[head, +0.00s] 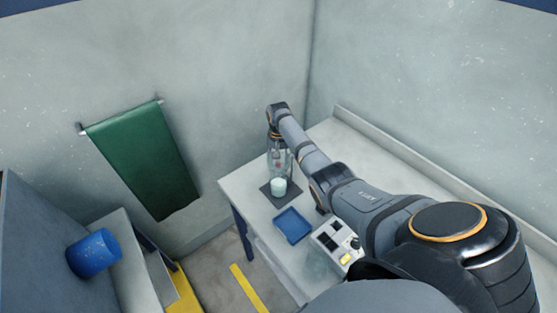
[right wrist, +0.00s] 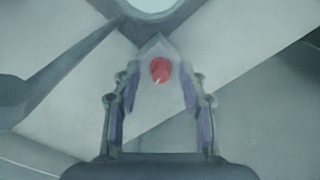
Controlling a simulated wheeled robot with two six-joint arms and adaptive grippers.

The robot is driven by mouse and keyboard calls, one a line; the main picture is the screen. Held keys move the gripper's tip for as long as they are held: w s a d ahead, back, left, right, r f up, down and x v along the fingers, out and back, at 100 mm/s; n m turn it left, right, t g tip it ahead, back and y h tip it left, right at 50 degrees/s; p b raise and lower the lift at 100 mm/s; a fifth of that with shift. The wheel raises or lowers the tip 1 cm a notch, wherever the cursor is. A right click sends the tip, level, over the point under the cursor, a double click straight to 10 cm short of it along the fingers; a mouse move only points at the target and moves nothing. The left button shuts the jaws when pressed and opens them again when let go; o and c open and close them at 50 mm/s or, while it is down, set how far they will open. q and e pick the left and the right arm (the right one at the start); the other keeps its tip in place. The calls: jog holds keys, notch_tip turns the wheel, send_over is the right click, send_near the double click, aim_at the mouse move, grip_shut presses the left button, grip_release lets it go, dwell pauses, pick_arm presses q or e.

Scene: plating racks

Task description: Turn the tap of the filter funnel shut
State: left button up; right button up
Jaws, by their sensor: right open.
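The filter funnel (head: 280,162) stands at the back of the grey table, a clear vessel partly hidden by my right arm. A pale cup (head: 279,187) sits below it on a dark square mat (head: 266,190). In the right wrist view the red tap (right wrist: 160,70) shows as a small rounded knob with a pale mark. My right gripper (right wrist: 161,82) is open, pointing at the tap, with the knob seen between its fingertips; I cannot tell whether they touch it. In the head view my right gripper (head: 273,134) is small, at the funnel's top. My left gripper is out of view.
A blue tray (head: 292,225) lies nearer on the table, beside a white box with buttons (head: 337,244). Walls stand close behind the table (head: 236,183). A green cloth (head: 146,160) hangs on the left wall. A blue container (head: 93,253) is at the lower left.

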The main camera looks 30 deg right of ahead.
aim_at(278, 162)
jog(key=shift+w, duration=0.1)
grip_shut()
jog(key=shift+r+n+p, duration=0.15)
jog(key=shift+n+p, duration=0.35)
jog(key=shift+n, duration=1)
grip_release()
notch_tip(278, 162, up, 12)
